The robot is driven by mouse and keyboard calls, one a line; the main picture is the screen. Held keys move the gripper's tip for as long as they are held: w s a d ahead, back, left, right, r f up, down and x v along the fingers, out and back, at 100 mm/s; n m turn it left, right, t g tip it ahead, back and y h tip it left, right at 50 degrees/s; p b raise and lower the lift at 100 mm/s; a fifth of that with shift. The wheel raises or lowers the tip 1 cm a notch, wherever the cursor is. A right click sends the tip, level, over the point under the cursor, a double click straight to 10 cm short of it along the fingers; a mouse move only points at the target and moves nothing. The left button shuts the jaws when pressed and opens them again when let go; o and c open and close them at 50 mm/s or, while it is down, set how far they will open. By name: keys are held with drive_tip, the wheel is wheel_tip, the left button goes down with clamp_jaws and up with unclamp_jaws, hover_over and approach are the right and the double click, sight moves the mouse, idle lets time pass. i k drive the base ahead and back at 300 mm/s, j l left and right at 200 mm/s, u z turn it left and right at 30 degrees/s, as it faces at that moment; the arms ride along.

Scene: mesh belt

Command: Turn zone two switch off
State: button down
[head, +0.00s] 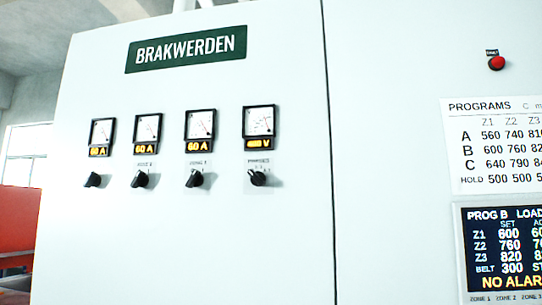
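The pale control cabinet (100,250) fills the left and middle of the head view. A row of black rotary switches sits on it below the meters. The second switch from the left (140,180) has a small label above it that seems to read zone 2. The leftmost switch (93,180) and the third switch (195,179) flank it; the leftmost switch's label is not legible. The pointer direction of these knobs is too small to tell for certain. My gripper is not in view.
A separate selector knob (258,178) is at the right of the row. Meters stand above, one marked V (259,122). The right panel has a red button (497,63), a programs sheet (490,150) and a screen (505,250) reading no alarm. A red object (18,225) stands at the left.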

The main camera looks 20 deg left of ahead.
sight(141, 180)
drive_tip(key=j+u, duration=0.1)
drive_tip(key=u, duration=1.6)
drive_tip(key=i+j+z, duration=0.15)
drive_tip(key=j, duration=0.2)
drive_tip(key=i+j+z, duration=0.3)
drive_tip(key=j, duration=0.4)
drive_tip(key=i+j+z, duration=0.2)
drive_tip(key=j, duration=0.2)
drive_tip(key=i, duration=0.05)
